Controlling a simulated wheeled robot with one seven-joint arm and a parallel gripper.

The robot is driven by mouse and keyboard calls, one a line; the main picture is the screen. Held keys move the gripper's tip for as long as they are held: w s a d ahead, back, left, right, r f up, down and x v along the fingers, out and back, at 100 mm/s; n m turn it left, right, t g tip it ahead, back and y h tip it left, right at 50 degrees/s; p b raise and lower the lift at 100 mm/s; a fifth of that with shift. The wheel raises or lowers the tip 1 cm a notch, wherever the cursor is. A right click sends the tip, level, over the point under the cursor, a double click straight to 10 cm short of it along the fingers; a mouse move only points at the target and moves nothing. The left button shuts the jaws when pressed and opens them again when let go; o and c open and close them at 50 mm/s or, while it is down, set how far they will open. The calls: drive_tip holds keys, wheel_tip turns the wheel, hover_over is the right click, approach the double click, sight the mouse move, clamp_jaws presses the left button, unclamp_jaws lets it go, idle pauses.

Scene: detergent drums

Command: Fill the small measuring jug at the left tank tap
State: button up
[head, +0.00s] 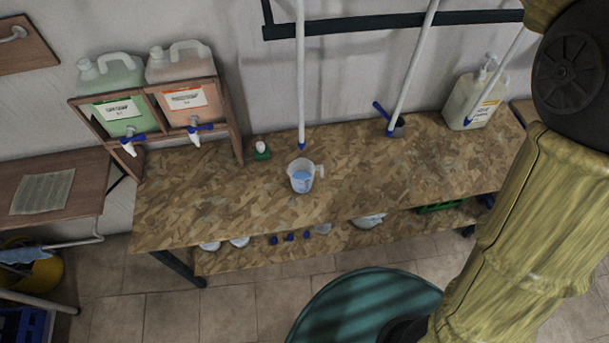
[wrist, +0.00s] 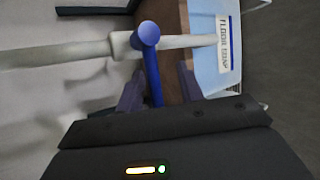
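In the head view, a small white measuring jug (head: 301,184) stands upright on the bench, handle to the right. Blue shows on or in it; I cannot tell if that is liquid. The left tank (head: 112,75), with green contents, sits in a wooden rack at the left, its white tap (head: 129,147) with a blue lever hanging over the bench. My gripper is outside the head view. In the wrist view, my gripper (wrist: 160,88) is open, fingers apart, with a blue lever (wrist: 153,75) on a white pipe showing between them. Contact is unclear.
An orange tank (head: 186,66) with its own tap (head: 195,136) adjoins the green one. A pump bottle (head: 472,97) stands at the bench's right. A pale blue labelled surface (wrist: 212,60) lies beyond the lever.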

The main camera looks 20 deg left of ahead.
drive_tip(key=shift+r+p, duration=0.15)
drive_tip(key=shift+p, duration=0.2)
drive_tip(key=shift+o, duration=0.4)
drive_tip(key=o, duration=0.3)
drive_tip(key=shift+a, duration=0.1)
drive_tip(key=shift+b+v, duration=1.15)
drive_tip(key=shift+v, duration=1.05)
